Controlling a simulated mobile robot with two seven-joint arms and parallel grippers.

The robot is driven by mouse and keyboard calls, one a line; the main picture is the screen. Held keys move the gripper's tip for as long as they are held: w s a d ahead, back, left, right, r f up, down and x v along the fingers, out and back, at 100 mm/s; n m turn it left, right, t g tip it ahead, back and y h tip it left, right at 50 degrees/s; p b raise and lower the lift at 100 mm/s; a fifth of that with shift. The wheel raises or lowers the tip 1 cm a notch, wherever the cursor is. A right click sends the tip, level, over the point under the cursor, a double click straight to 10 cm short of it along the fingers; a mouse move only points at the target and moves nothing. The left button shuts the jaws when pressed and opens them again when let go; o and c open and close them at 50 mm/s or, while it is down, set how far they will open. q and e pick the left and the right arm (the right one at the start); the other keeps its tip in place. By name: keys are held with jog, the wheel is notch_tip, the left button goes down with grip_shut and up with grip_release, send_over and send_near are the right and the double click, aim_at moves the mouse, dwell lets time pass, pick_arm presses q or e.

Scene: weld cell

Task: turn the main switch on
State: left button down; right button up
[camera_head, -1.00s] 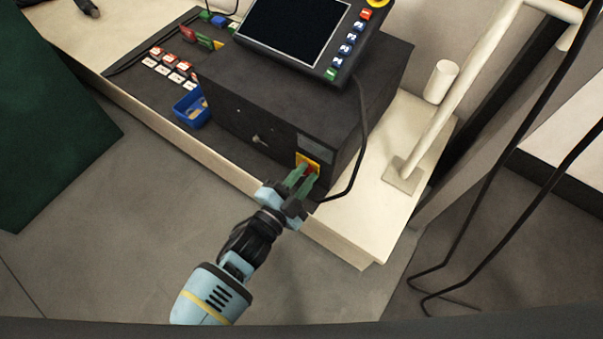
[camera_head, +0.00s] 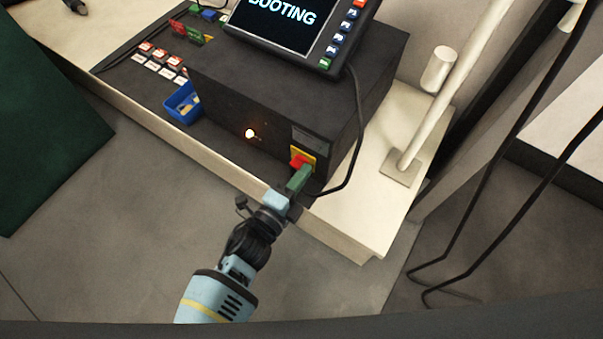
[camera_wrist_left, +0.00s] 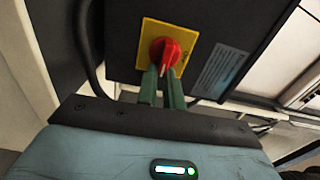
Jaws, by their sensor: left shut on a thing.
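The main switch is a red rotary knob (camera_head: 297,162) on a yellow plate (camera_head: 309,152), low on the front right of the black control box (camera_head: 270,115). In the left wrist view the red knob (camera_wrist_left: 166,52) sits on its yellow plate (camera_wrist_left: 148,32), its handle tilted a little. My left gripper (camera_head: 299,178) has its green fingers shut on the knob; the left wrist view shows the fingertips (camera_wrist_left: 162,76) at its lower part. The screen (camera_head: 283,19) on top reads "BOOTING", and a small lamp (camera_head: 250,133) on the box front glows. My right gripper is not in view.
A black cable (camera_head: 358,135) hangs at the box's right side. A pale post (camera_head: 420,130) stands further right.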

pick_arm(q)
jog(key=shift+w+a, duration=0.25)
jog(key=shift+w, duration=0.05)
jog(key=shift+r, duration=0.1)
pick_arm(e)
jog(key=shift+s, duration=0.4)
pick_arm(q)
jog(key=c, duration=1.5)
grip_release()
jog(key=shift+d, duration=0.1)
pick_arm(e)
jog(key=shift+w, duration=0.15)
pick_arm(q)
jog(key=shift+d+r, duration=0.1)
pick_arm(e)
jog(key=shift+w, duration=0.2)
